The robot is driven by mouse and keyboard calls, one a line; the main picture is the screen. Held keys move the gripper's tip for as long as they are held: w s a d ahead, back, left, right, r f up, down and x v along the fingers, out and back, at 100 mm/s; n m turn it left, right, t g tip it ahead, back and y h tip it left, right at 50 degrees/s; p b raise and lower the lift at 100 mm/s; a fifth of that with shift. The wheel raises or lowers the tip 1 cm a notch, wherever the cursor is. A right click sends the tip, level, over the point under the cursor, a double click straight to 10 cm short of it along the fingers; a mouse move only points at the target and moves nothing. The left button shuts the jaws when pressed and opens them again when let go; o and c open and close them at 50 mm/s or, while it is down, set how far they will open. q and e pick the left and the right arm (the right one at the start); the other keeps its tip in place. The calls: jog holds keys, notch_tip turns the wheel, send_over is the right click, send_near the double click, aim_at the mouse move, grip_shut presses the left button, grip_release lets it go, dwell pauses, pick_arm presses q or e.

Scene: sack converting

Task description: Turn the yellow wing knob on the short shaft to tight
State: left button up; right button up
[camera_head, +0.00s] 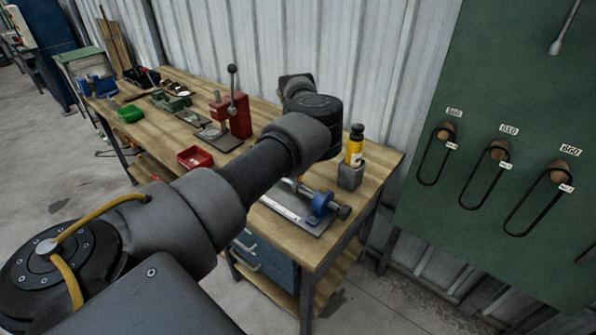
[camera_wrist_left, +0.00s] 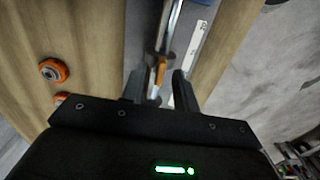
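The yellow wing knob (camera_wrist_left: 160,71) shows orange-yellow in the left wrist view, on a metal shaft (camera_wrist_left: 170,28) of the bench fixture. My left gripper (camera_wrist_left: 157,82) has its two dark fingers apart, one on each side of the knob in the picture. I see no clear contact, and cannot tell how deep the knob sits between them. In the head view my left arm hides the knob and the gripper fingers. The fixture's base plate (camera_head: 293,209) and blue block (camera_head: 320,204) show below the arm. My right gripper is in neither view.
The wooden bench (camera_head: 372,172) also holds a yellow bottle (camera_head: 354,148) on a grey block, a red press (camera_head: 238,117) and a red tray (camera_head: 195,157). An orange roller (camera_wrist_left: 53,70) lies left of the fixture in the wrist view. A green board (camera_head: 500,110) with hanging belts stands right.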

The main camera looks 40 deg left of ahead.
pick_arm(q)
notch_tip(320, 180, up, 11)
jog(key=b, duration=0.1)
jog(key=shift+b, duration=0.3)
jog(key=shift+f, duration=0.15)
